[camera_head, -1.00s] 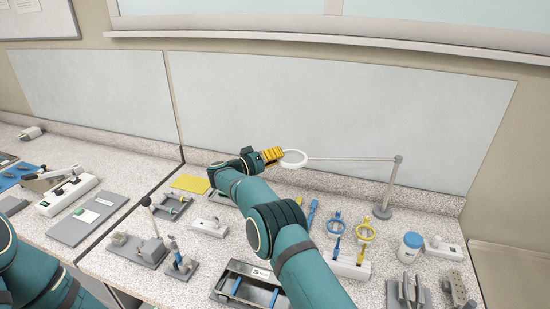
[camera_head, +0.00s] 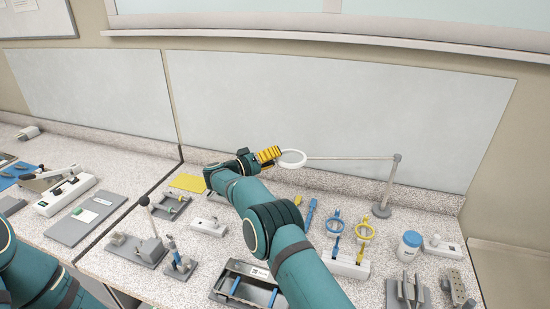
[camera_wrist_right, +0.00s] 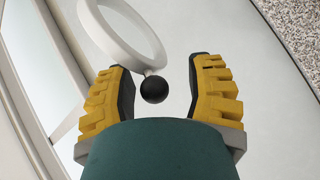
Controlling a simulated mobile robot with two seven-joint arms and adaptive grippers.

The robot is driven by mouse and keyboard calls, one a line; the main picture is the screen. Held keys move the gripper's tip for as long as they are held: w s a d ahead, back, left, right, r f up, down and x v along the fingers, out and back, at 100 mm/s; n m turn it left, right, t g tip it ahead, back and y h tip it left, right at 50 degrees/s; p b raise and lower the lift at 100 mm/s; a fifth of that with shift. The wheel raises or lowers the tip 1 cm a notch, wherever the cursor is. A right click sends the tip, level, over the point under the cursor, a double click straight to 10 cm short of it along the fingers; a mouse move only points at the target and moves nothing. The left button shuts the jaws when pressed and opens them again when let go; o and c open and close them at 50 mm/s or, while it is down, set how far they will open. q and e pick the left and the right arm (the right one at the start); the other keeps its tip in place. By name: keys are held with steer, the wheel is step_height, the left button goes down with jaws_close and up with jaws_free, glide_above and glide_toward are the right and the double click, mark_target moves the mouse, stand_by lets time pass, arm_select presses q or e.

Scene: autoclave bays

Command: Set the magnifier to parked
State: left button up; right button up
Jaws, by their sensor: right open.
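The magnifier has a white ring head (camera_head: 291,159) on a thin horizontal arm (camera_head: 350,158), which runs right to an upright post (camera_head: 390,183) on a round grey base. My right gripper (camera_head: 268,155) is at the left side of the ring. In the right wrist view the gripper (camera_wrist_right: 165,88) is open, its two yellow fingers on either side of a small black ball knob (camera_wrist_right: 154,89). The knob joins the white ring (camera_wrist_right: 125,35) by a short stem. Neither finger visibly touches the knob. My left gripper is out of frame; only part of my left arm shows.
Below the magnifier arm stand blue and yellow ring-handled tools (camera_head: 364,231) in a white holder. A white jar with blue lid (camera_head: 409,246) stands right. A grey tray (camera_head: 248,284) lies near the front. A yellow pad (camera_head: 188,183) lies left. A wall panel (camera_head: 340,110) rises behind.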

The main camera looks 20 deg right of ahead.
steer(key=v, duration=1.1)
steer(key=shift+f, duration=0.1)
steer(key=c, duration=0.6)
steer(key=shift+w+r+t+b, duration=0.1)
steer(key=shift+r+t+b, duration=0.3)
steer(key=shift+r, duration=0.1)
jaws_close()
step_height(320, 180, up, 8)
steer(key=s+n+t+y+b, duration=0.2)
steer(key=n+t+y+b, duration=0.45)
steer(key=n+t, duration=0.75)
steer(key=s+d+f+n+y+b, duration=0.65)
steer(key=s+f+y+b, duration=0.2)
steer(key=s+f, duration=0.3)
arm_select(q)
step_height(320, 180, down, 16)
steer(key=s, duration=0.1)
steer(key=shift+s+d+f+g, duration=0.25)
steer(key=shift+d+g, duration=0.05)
arm_select(e)
steer(key=x, duration=1.3)
steer(key=shift+d+r+y, duration=0.25)
steer(key=shift+r+y, duration=0.1)
steer(key=shift+y, duration=0.05)
